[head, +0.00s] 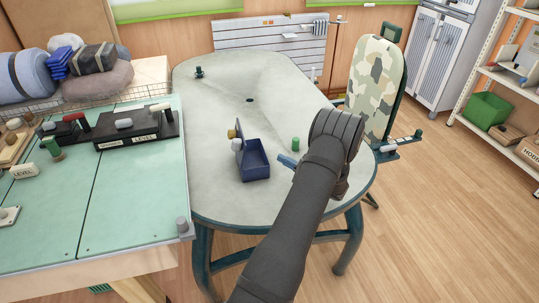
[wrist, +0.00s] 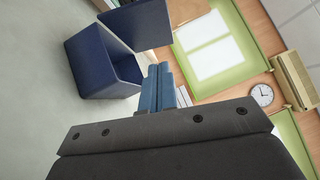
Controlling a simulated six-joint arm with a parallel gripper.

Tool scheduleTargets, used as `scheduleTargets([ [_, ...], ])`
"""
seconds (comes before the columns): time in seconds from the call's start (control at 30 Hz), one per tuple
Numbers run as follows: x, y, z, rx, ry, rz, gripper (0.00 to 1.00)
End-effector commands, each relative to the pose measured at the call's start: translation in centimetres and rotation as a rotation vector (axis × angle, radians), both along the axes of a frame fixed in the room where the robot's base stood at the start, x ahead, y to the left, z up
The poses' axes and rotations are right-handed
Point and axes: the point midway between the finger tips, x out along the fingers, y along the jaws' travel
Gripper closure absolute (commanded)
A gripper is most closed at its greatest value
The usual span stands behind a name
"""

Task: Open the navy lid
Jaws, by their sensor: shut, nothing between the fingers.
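The navy crate (head: 256,172) stands on the pale oval table, left of my gripper. Its navy lid (head: 239,149) stands up along the crate's left edge, swung away from the opening, with a brass-coloured piece and a pale piece at it. In the wrist view the crate (wrist: 88,62) lies on its side in the picture, and the lid (wrist: 142,23) stands out from one edge. My gripper (head: 287,160) has blue fingers, shut and empty, a short way right of the crate and apart from it. The fingers also show in the wrist view (wrist: 158,85).
A green cylinder (head: 296,143) stands on the table just behind my fingers. A small dark object (head: 199,72) stands at the table's far left. A green workbench (head: 130,185) with level boxes adjoins on the left. The table's middle is mostly clear.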

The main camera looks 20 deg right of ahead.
Motion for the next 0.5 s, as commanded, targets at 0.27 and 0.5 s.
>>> scheduleTargets([
  [0.27,4.0,3.9,0.9,-0.002,0.001,0.007,1.00],
  [0.5,6.7,7.3,1.8,-0.001,0.003,0.005,1.00],
])
